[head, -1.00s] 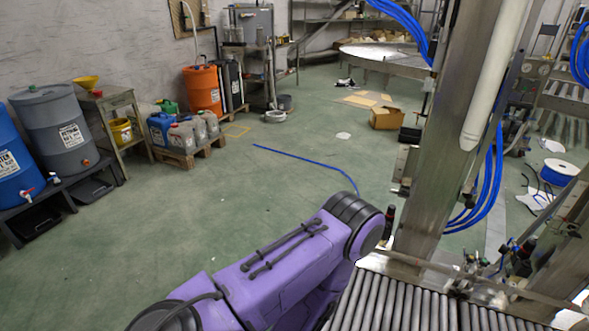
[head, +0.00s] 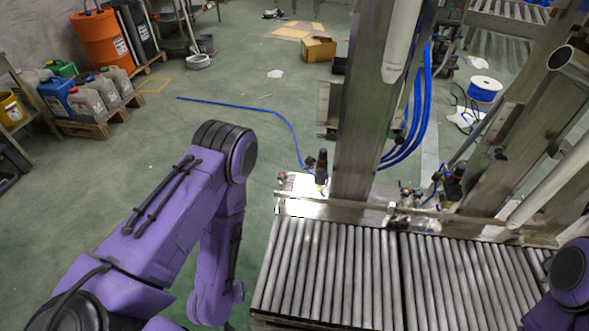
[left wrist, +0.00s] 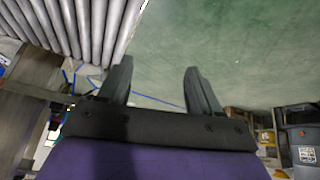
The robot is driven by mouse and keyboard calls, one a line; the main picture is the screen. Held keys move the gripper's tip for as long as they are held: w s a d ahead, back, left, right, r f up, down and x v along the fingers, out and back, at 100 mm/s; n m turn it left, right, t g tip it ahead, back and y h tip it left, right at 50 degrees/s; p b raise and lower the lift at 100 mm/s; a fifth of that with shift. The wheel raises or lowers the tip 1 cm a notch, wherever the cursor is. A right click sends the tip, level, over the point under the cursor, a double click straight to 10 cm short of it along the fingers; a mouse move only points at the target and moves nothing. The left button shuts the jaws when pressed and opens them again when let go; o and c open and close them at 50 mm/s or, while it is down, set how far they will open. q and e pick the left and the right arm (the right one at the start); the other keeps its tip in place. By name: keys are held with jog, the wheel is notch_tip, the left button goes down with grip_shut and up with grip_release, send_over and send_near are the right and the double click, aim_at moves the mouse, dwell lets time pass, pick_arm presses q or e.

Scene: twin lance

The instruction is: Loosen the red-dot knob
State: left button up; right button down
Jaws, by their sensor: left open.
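No knob with a clear red dot can be made out. Small black-topped fittings stand at the rail behind the roller conveyor, one on the left (head: 322,166) and one on the right (head: 453,183). Tiny reddish parts show near both, too small to tell apart. My left gripper (left wrist: 157,75) is open and empty in the left wrist view, with the rollers to its upper left and floor beyond. In the head view my left arm hangs left of the conveyor, its fingers not showing. Only a piece of my right arm shows at the lower right; its gripper is out of view.
The roller conveyor (head: 330,270) fills the lower middle. A steel post (head: 362,110) with blue hoses (head: 415,120) rises behind it. Slanted steel beams stand on the right. A cardboard box (head: 318,48) and blue hose reel (head: 485,89) lie beyond. Open green floor is left.

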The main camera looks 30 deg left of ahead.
pick_arm(q)
jog(key=w+a+f+t+h+b, duration=0.15)
jog(key=w+f+t+b, duration=0.35)
jog(key=w, duration=0.7)
jog(key=m+t+h+b, duration=0.4)
jog(key=m+h+b, duration=0.95)
jog(key=b, duration=0.35)
send_near(282, 178)
jog(key=w, duration=0.2)
jog(key=shift+m+y, duration=0.4)
jog(key=shift+m, duration=0.05)
jog(key=b+x, duration=0.2)
jog(key=x, duration=0.8)
jog(key=shift+w+d+r, duration=0.15)
jog(key=shift+d, duration=0.15)
pick_arm(e)
notch_tip(282, 178, down, 27)
jog(key=shift+a+r, duration=0.15)
jog(key=shift+r, duration=0.05)
pick_arm(q)
jog(key=shift+c, duration=0.3)
pick_arm(e)
jog(key=shift+w, duration=0.1)
pick_arm(q)
jog(key=c, duration=0.9)
